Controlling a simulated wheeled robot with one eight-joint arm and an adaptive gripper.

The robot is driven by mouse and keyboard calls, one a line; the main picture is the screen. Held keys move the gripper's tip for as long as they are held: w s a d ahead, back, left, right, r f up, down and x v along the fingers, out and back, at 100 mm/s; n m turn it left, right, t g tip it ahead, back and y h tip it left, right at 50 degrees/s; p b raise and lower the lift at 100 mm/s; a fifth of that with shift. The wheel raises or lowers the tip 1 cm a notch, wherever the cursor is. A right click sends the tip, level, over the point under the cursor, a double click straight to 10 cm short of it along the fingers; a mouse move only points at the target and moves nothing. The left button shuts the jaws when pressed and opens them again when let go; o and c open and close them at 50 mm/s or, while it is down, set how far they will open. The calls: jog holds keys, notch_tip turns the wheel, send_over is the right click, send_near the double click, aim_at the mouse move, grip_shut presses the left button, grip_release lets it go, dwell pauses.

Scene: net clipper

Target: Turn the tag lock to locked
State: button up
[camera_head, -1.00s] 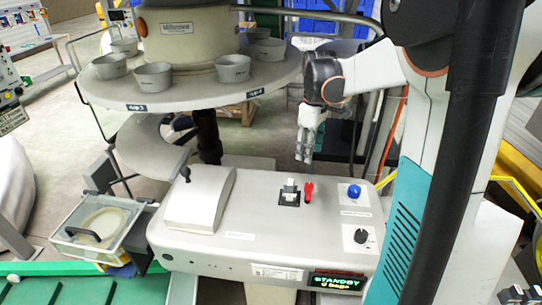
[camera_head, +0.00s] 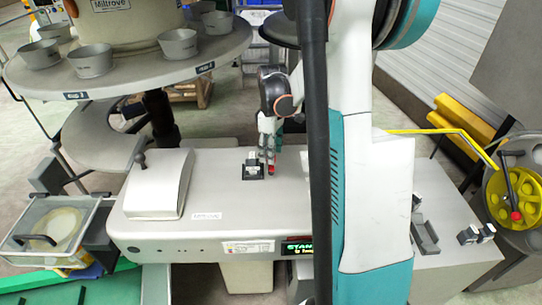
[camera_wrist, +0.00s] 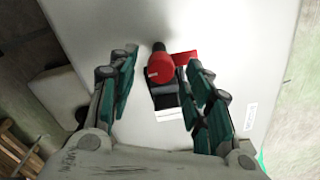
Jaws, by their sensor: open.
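A red lever, which looks like the tag lock, stands on the white console (camera_head: 225,190); its red tip (camera_head: 271,171) shows just under my gripper (camera_head: 268,152). In the wrist view its round red knob (camera_wrist: 160,68) lies between my open fingertips (camera_wrist: 160,72), with a flat red piece behind it. I cannot tell whether a finger touches it, or which position it is in. A black-and-white switch block (camera_head: 253,168) is close beside it on the left, partly under the knob in the wrist view.
A white hinged cover (camera_head: 157,185) with a dark knob takes the console's left part. A round table with several grey cups (camera_head: 90,62) is behind. A yellow handwheel (camera_head: 512,195) stands far right. My arm hides the console's right end and part of its display.

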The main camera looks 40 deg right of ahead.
jog(key=shift+f, duration=0.7)
jog(key=c, duration=1.1)
